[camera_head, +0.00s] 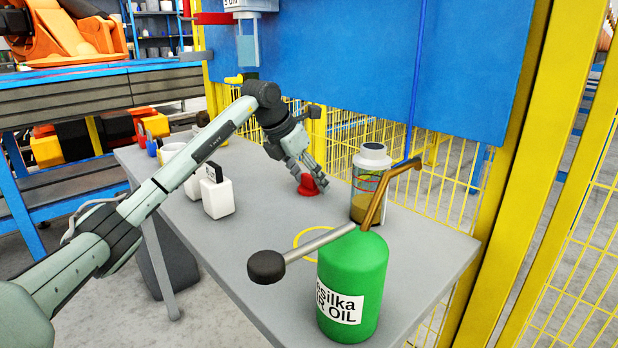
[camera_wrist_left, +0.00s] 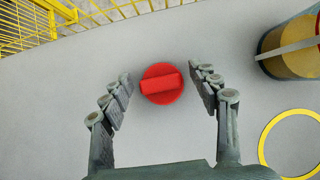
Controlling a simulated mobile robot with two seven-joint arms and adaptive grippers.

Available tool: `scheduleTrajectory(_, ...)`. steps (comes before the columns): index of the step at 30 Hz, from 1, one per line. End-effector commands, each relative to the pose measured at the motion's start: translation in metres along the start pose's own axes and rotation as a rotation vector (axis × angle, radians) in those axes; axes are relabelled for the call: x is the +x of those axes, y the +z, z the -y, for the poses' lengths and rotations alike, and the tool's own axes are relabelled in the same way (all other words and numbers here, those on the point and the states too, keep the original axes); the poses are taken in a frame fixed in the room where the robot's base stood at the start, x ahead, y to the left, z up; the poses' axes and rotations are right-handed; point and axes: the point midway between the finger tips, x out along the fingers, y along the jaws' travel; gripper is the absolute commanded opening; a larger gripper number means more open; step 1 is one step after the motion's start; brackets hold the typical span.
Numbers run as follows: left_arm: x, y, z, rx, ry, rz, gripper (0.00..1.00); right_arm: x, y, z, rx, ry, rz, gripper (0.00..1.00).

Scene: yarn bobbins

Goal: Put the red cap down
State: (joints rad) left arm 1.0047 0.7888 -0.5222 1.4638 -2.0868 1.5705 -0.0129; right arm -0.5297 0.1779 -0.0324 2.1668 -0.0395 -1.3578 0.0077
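The red cap (camera_head: 308,186) sits upright on the grey table, and it also shows in the left wrist view (camera_wrist_left: 161,84) with its raised grip bar on top. My left gripper (camera_head: 309,172) is at the cap, its fingers pointing down toward it. In the left wrist view, the fingers (camera_wrist_left: 160,78) are spread on either side of the cap, with a gap on each side. The gripper is open and empty. My right gripper is in neither view.
A clear container (camera_head: 371,160) with brownish contents stands right of the cap. A green oil can (camera_head: 352,280) with a long spout stands nearer. A yellow ring (camera_head: 300,236) lies on the table (camera_head: 240,250). White bottles (camera_head: 217,197) stand to the left. Yellow fencing runs behind.

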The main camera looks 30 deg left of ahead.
Motion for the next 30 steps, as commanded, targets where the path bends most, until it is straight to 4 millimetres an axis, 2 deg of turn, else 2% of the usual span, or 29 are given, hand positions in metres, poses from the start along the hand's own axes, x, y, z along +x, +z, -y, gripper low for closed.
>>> scheduleTrajectory(7,-0.001,0.0,0.0,0.0,0.0,0.0,0.63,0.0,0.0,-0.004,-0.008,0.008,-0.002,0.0)
scheduleTrajectory(11,-0.008,0.002,-0.001,0.0,0.001,0.001,0.63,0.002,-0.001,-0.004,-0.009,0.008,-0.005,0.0)
scheduleTrajectory(14,-0.023,0.003,-0.001,0.0,0.003,0.003,0.63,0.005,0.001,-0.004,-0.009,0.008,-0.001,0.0)
scheduleTrajectory(24,-0.096,0.002,-0.001,0.0,0.003,0.002,0.63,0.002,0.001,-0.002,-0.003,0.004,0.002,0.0)
scheduleTrajectory(30,-0.118,0.002,0.0,0.0,0.001,0.001,0.63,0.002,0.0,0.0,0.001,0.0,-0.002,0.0)
